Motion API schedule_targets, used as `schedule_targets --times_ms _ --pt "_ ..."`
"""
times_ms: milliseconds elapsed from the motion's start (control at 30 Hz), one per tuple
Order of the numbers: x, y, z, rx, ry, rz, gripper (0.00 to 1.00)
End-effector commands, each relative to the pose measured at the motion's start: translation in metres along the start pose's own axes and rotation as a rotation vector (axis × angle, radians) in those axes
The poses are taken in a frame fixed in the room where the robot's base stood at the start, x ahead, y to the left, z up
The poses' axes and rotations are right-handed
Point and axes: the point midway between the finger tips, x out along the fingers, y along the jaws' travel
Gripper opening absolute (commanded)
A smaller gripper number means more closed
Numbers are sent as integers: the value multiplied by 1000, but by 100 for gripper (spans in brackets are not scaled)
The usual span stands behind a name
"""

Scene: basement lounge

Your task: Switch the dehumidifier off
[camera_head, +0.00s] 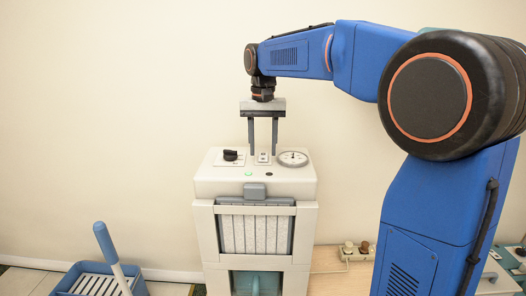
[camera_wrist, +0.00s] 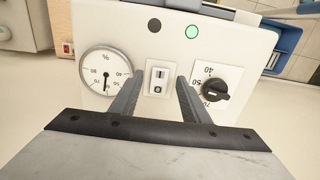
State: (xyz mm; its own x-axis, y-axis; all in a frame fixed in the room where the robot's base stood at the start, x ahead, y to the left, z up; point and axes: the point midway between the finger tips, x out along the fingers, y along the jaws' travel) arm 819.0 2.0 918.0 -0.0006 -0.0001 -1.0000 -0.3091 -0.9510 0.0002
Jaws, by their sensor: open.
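The dehumidifier (camera_head: 256,182) is a pale cabinet standing against the wall, with a slatted grille on its front. Its top panel carries a black knob (camera_head: 231,154), a small rocker switch (camera_head: 263,157) marked I and O, and a round % gauge (camera_head: 293,158). A green light (camera_head: 248,174) is lit beside a dark, round spot. In the wrist view the rocker switch (camera_wrist: 158,80) lies between the finger ends, with the gauge (camera_wrist: 106,75) left and the knob (camera_wrist: 215,90) right. My gripper (camera_head: 263,153) is open and empty, pointing down over the panel. Whether its fingertips touch the panel I cannot tell.
A blue mop bucket (camera_head: 75,280) with a mop handle (camera_head: 108,245) stands on the floor at left. A wall socket strip (camera_head: 357,250) with plugs is low at right of the dehumidifier. The wall behind is bare.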

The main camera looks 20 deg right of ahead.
Motion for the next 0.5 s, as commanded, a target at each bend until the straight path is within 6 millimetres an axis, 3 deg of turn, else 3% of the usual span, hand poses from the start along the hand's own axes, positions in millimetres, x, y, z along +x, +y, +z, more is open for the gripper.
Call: schedule_targets --times_ms 200,500 --pt "15 0 0 0 0 0 42" --pt "17 0 0 0 1 0 42"
